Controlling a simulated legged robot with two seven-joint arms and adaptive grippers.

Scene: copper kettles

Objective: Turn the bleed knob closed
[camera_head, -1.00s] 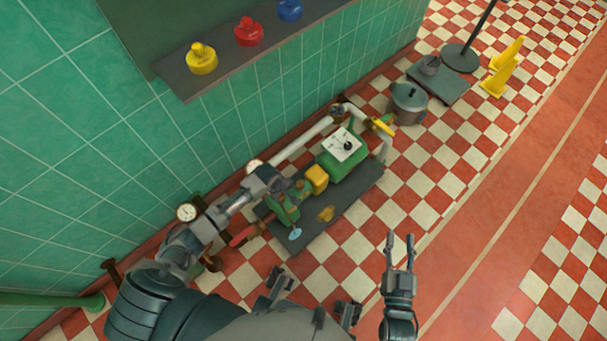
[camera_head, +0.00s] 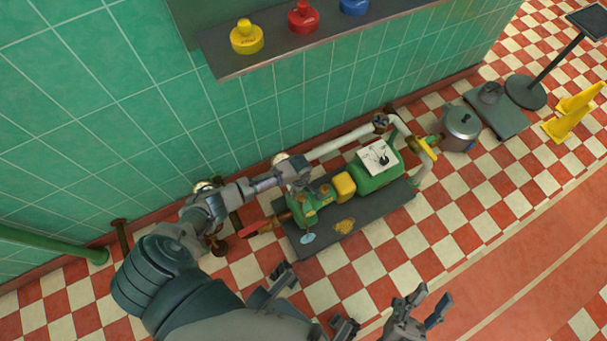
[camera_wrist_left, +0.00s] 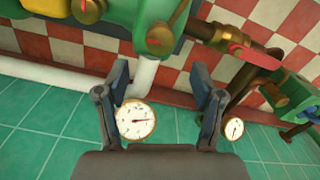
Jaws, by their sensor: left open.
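A green pump (camera_head: 374,184) with a yellow coupling (camera_head: 343,186) and brass fittings sits on a dark base plate (camera_head: 376,214) by the wall. In the left wrist view a round brass knob (camera_wrist_left: 88,10) and another brass knob (camera_wrist_left: 160,41) sit on green bodies. I cannot tell which one is the bleed knob. My left gripper (camera_head: 297,170) reaches over the left end of the pump; in the left wrist view its fingers (camera_wrist_left: 168,85) are apart with nothing held between them. My right gripper (camera_head: 430,304) is open and empty above the floor, away from the pump.
A white pipe (camera_head: 340,140) runs along the tiled wall. Dial gauges (camera_wrist_left: 136,120) and a red-handled fitting (camera_head: 257,229) are near the left arm. A shelf (camera_head: 285,51) with coloured knobs overhangs.

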